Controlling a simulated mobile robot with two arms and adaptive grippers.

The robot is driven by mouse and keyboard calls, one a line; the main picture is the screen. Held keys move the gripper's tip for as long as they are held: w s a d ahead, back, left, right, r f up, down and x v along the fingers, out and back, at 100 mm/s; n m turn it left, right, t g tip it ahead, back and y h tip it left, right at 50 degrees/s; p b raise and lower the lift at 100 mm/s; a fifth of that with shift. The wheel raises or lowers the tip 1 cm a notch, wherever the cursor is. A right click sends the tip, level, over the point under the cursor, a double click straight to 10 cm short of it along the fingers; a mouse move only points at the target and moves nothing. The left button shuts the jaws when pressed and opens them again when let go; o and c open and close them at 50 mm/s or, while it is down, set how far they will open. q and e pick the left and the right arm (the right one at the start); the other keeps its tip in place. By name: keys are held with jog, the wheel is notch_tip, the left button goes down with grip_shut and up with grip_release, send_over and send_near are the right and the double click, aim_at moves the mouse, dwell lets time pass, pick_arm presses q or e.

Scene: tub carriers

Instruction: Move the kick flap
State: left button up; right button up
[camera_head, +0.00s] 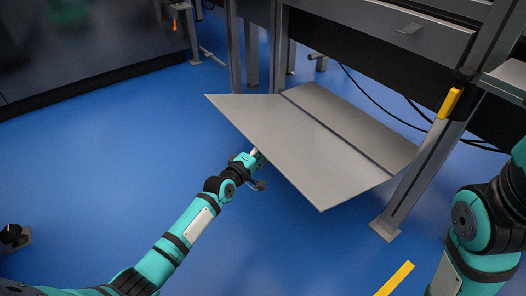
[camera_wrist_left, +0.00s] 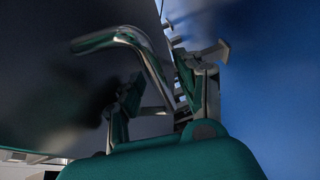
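The kick flap (camera_head: 280,140) is a wide grey panel, tilted low above the floor under the workstation. A dark seam divides it from a second grey panel (camera_head: 350,118) behind. My left gripper (camera_head: 256,158) is at the flap's near left edge, partly hidden under it. In the left wrist view a bent metal handle (camera_wrist_left: 128,38) stands off a dark surface. The fingers of the left gripper (camera_wrist_left: 158,82) are spread, with the handle's bar between them, closer to the right finger. Contact is hard to tell. My right arm shows at the right edge; its gripper is out of view.
A grey post (camera_head: 425,170) with a yellow clip (camera_head: 450,103) stands right of the flap on a foot plate. Black cables (camera_head: 370,95) hang behind. A yellow floor strip (camera_head: 395,279) lies at front right.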

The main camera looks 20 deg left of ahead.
pick_arm(q)
grip_shut()
dwell(0.4)
